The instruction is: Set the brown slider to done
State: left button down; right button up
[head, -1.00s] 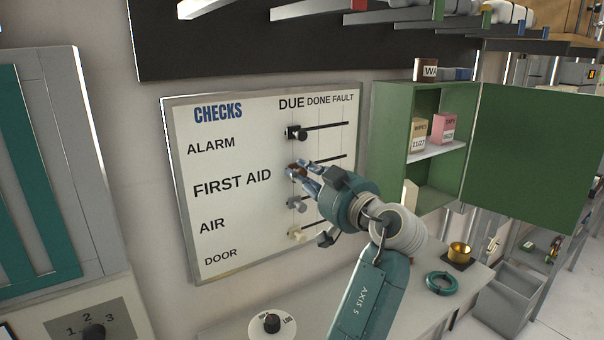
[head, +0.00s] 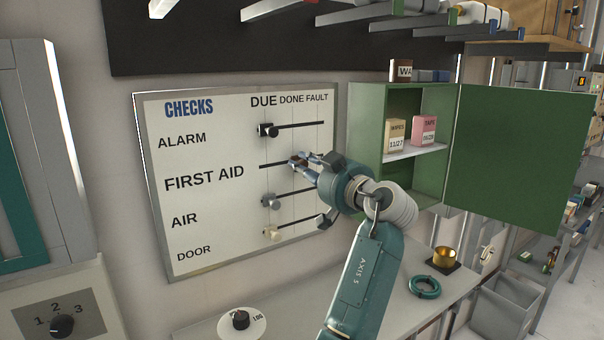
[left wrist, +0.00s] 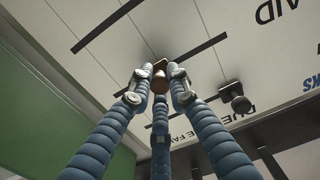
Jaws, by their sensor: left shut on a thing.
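The CHECKS board (head: 215,215) has columns DUE, DONE and FAULT. The brown slider (head: 299,162) is on the FIRST AID track, around the DONE column; my fingers partly hide it, so I cannot tell its exact alignment. My left gripper (head: 302,159) is shut on it. In the left wrist view, my blue fingers (left wrist: 160,77) close around the brown knob (left wrist: 160,86). The black slider (head: 268,130), grey slider (head: 271,201) and cream slider (head: 273,233) are near the DUE column. My right gripper is not in view.
An open green cabinet (head: 365,130) holding boxes stands right of the board, its door (head: 520,155) swung wide. Shelf brackets overhang above.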

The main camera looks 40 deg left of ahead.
pick_arm(q)
jog(key=shift+s+a+r, duration=0.1)
jog(key=shift+s+a, duration=0.05)
jog(key=shift+s, duration=0.1)
jog(key=c, duration=1.6)
grip_release()
jog(key=shift+c, duration=0.2)
jog(key=v, duration=0.7)
jog(key=shift+d, duration=0.25)
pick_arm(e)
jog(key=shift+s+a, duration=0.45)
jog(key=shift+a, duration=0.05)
